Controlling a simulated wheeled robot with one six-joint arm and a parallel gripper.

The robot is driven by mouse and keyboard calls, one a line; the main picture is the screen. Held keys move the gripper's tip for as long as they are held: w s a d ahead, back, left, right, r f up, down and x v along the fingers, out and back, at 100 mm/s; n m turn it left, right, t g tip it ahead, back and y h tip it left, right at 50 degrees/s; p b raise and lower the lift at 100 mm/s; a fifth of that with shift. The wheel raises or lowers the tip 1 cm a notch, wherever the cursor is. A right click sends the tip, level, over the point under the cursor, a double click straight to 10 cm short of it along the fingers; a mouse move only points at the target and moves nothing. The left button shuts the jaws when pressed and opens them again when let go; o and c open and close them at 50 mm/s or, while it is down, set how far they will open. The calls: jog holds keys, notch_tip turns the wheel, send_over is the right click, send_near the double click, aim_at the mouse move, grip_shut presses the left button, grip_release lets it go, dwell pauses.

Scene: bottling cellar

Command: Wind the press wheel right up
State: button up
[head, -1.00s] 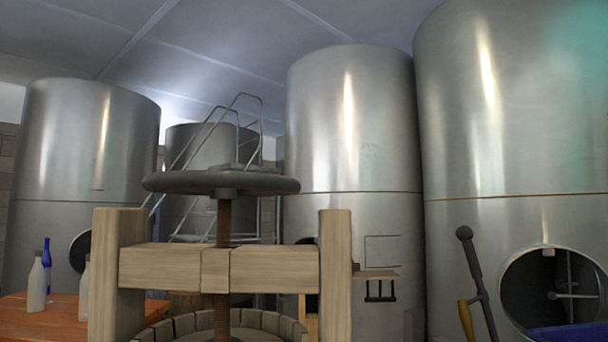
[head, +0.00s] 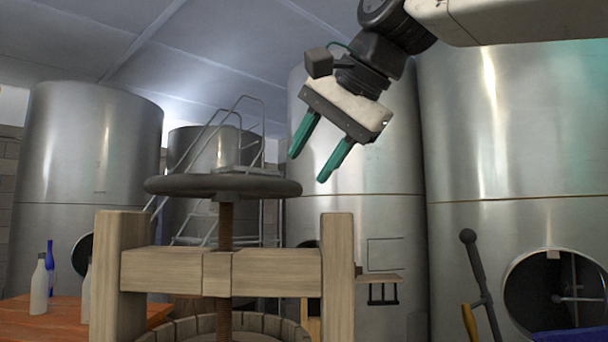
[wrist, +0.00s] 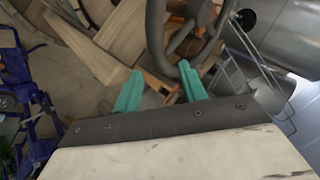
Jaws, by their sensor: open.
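The press wheel (head: 170,186) is a dark round handwheel lying flat on top of a rusty brown screw (head: 225,225). The screw passes through the wooden crossbeam (head: 160,271) of the press, down toward the slatted basket (head: 272,325). My gripper (head: 310,166) is open and empty, with two green fingers pointing down and left. In the head view it appears above and right of the wheel's right rim, apart from it. In the wrist view the wheel (wrist: 154,35) shows beyond the open green fingers (wrist: 160,85), with its rim and spokes partly cut off by the top edge.
Wooden posts (head: 338,275) flank the press. Large steel tanks (head: 515,150) stand behind, with a metal stair (head: 262,135). An orange table (head: 60,322) at left holds white bottles (head: 39,285) and a blue bottle (head: 50,255). A dark-knobbed lever (head: 478,270) rises at right.

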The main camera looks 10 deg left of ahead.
jog(key=shift+x, duration=1.95)
grip_shut()
